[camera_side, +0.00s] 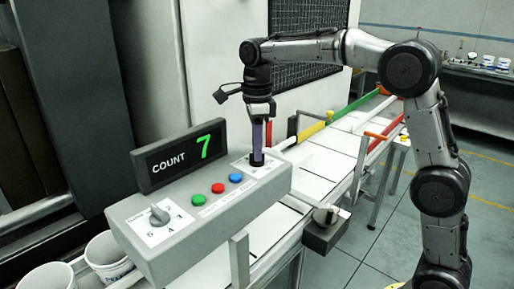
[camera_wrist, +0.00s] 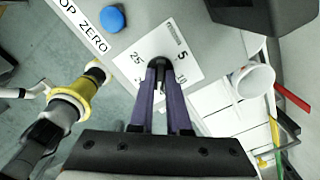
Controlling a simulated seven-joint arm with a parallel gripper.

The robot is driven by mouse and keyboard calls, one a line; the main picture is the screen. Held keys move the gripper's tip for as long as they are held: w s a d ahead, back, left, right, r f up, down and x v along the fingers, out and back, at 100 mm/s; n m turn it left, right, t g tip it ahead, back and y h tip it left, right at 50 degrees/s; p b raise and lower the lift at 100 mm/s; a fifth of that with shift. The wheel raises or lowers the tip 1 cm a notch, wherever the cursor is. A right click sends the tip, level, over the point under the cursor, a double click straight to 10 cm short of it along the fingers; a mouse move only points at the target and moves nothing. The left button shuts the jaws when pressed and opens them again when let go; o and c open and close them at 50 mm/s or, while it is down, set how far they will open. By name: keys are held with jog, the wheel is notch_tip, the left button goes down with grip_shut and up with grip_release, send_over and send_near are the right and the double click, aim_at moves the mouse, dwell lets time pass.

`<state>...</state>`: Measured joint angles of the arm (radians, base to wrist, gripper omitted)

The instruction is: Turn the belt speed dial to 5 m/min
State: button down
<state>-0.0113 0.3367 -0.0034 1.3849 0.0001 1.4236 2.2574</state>
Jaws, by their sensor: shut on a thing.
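The belt speed dial (camera_wrist: 157,62) is a black knob on a white number plate (camera_wrist: 150,42) printed with 5, 10 and 25, among other marks. A light mark shows between the fingers, but I cannot read for certain where the dial points. My gripper (camera_wrist: 160,78) has purple fingers, shut on the dial from above. In the side view my gripper (camera_side: 258,146) points straight down at the right end of the grey control box (camera_side: 185,245), and the dial's dark base (camera_side: 257,162) shows below the fingertips. The fingers hide part of the plate.
The box also carries a second grey knob (camera_side: 158,215), green (camera_side: 198,199), red (camera_side: 217,188) and blue (camera_side: 236,178) buttons, and a display (camera_side: 180,155) reading COUNT 7. White buckets (camera_side: 107,255) stand at lower left. The conveyor (camera_side: 325,160) runs behind the box.

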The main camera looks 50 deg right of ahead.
jog(key=n, duration=0.6)
jog(key=shift+n, duration=0.3)
jog(key=n, duration=1.2)
jog(key=shift+n, duration=0.4)
jog(key=n, duration=0.6)
jog(key=shift+n, duration=0.3)
jog(key=c, duration=0.9)
grip_release()
